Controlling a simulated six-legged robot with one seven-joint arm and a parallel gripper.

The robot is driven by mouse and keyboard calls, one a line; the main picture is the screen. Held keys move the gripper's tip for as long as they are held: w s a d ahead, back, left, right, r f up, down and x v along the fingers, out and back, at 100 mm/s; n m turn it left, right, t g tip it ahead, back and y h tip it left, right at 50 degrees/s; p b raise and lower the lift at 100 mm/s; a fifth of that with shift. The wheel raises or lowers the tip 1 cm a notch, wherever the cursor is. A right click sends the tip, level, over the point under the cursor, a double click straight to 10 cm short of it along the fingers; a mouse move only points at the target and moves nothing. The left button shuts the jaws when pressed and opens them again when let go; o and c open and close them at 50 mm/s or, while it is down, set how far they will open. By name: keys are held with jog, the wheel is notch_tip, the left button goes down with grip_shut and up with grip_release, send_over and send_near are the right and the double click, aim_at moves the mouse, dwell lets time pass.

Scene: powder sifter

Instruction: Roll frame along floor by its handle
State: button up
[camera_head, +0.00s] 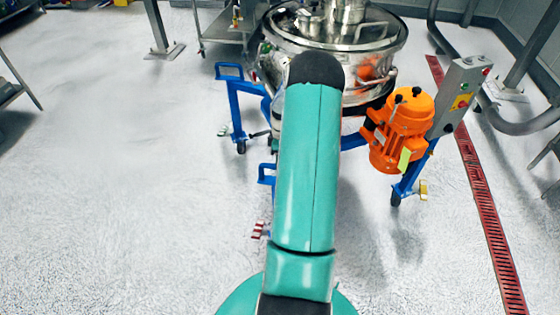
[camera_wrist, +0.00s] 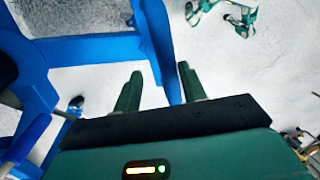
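The blue wheeled frame (camera_head: 245,105) stands on the floor under the round steel sifter (camera_head: 335,45). Small caster wheels show at its feet. A blue loop (camera_head: 230,71) sticks out at its upper left, and a smaller blue bracket (camera_head: 266,174) shows beside my arm; I cannot tell which is the handle. In the wrist view, my gripper (camera_wrist: 160,69) is open, its two green fingers apart. A blue bar (camera_wrist: 152,35) of the frame runs down between the fingers, closer to the right one. Contact cannot be told. My arm hides the gripper in the head view.
An orange motor (camera_head: 402,130) and a grey control box (camera_head: 459,95) are on the sifter's right side. A red floor grate (camera_head: 485,195) runs along the right, with pipes beyond it. A steel table (camera_head: 225,28) stands behind. The floor at left (camera_head: 110,190) is clear.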

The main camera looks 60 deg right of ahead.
jog(key=shift+f, duration=0.1)
dwell(0.3)
notch_tip(320, 180, up, 14)
jog(key=w+d, duration=0.1)
jog(key=d, duration=0.1)
jog(key=shift+d+f, duration=0.2)
